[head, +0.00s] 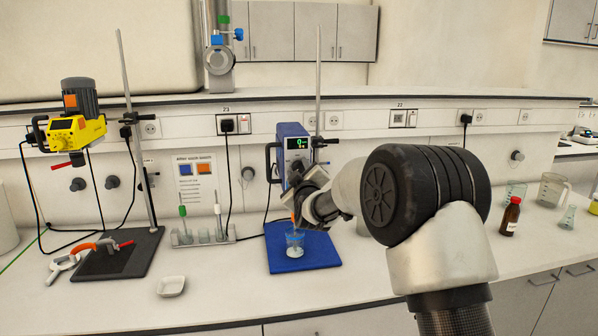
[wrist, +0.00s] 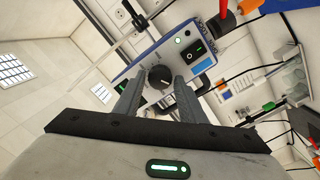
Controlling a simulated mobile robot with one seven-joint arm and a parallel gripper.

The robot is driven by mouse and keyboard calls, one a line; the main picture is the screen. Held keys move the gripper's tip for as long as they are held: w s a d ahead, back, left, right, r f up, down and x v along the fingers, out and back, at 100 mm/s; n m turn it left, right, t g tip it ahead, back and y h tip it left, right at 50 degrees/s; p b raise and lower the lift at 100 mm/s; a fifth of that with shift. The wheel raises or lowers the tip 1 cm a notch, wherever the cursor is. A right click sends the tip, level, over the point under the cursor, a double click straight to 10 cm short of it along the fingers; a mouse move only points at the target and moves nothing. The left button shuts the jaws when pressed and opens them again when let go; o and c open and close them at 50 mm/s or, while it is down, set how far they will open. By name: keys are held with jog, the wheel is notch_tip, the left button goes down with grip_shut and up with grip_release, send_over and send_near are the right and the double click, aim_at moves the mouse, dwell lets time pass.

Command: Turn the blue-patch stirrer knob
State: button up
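The blue stirrer (head: 291,143) stands on a rod at the middle of the bench, with a lit display on its face. In the wrist view its panel shows a dark round knob (wrist: 159,76) with a light pointer line and a light blue patch (wrist: 204,65) near a rocker switch. My gripper (wrist: 158,72) is open, with one finger on each side of the knob in this view. I see no clear contact, and the depth gap is hard to judge. In the head view, my gripper (head: 300,205) is in front of the stirrer's lower part and mostly hidden by my wrist.
A glass beaker with blue liquid (head: 295,243) stands on the blue base plate (head: 318,250) below my gripper. A yellow stirrer (head: 75,132) is at left. A tube rack (head: 205,237) stands between. A brown bottle (head: 510,217) and glassware are at right.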

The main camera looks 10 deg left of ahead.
jog(key=c, duration=0.7)
jog(key=shift+o, duration=0.2)
jog(key=shift+f+m+b, duration=0.1)
jog(key=shift+m+b, duration=0.2)
jog(key=shift+b, duration=0.25)
jog(key=m+b, duration=0.1)
jog(key=b, duration=0.2)
jog(key=shift+f+m, duration=0.15)
jog(key=shift+m, duration=0.25)
jog(key=m+b, duration=0.4)
jog(key=shift+d+b, duration=0.1)
jog(key=shift+b, duration=0.3)
jog(key=m+b, duration=0.4)
jog(key=m, duration=0.1)
jog(key=shift+d+r+m+g+y+b, duration=0.1)
jog(key=shift+r+m+g+y+b, duration=0.1)
jog(key=shift+m+g+y+b, duration=0.15)
jog(key=m+b, duration=0.3)
jog(key=m, duration=0.2)
jog(key=shift+w+d+r, duration=0.1)
jog(key=shift+r, duration=0.05)
